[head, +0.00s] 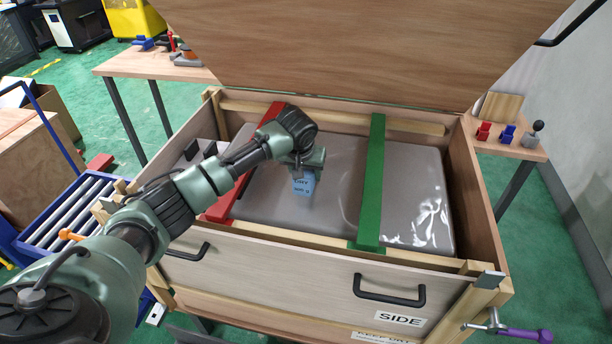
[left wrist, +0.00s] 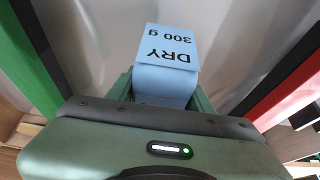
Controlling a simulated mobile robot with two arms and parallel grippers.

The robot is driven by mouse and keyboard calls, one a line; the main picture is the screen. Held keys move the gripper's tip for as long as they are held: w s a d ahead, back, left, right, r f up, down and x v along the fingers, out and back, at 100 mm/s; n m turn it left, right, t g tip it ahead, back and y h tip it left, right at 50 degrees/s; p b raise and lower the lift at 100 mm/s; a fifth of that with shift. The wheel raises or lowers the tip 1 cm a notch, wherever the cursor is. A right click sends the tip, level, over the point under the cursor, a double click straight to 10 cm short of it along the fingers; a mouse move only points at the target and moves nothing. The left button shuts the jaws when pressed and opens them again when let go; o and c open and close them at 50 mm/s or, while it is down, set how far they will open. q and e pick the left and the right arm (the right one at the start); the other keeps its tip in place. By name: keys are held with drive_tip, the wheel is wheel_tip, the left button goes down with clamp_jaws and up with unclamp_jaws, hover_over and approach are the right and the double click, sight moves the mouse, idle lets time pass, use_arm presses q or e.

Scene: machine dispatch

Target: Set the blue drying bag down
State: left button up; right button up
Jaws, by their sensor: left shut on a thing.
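The blue drying bag (head: 303,184), printed "DRY 300 g", hangs under my left gripper (head: 304,166) in the head view. In the left wrist view the bag (left wrist: 166,68) sits between the two green fingers of the gripper (left wrist: 160,92), which is shut on it. The bag is over the grey wrapped load (head: 335,200) inside the open wooden crate (head: 290,250), between the red strap (head: 240,180) and the green strap (head: 371,185). I cannot tell whether the bag's lower end touches the grey wrap. My right gripper is not in view.
The crate's lid (head: 360,50) stands open at the back. A side table (head: 520,150) at the right holds red and blue clamps. A bench (head: 140,65) stands behind left, and a roller conveyor (head: 70,215) is at the left. Bare wrap lies right of the green strap.

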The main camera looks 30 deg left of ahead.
use_arm(q)
drive_tip(key=shift+f, duration=0.95)
drive_tip(key=shift+f, duration=0.1)
drive_tip(key=o, duration=1.6)
drive_tip(key=shift+s+d+r, duration=0.1)
drive_tip(key=shift+s+r, duration=0.05)
drive_tip(key=shift+r, duration=0.35)
drive_tip(key=b+v, duration=0.1)
drive_tip(key=v, duration=1)
drive_tip(key=shift+s, duration=0.1)
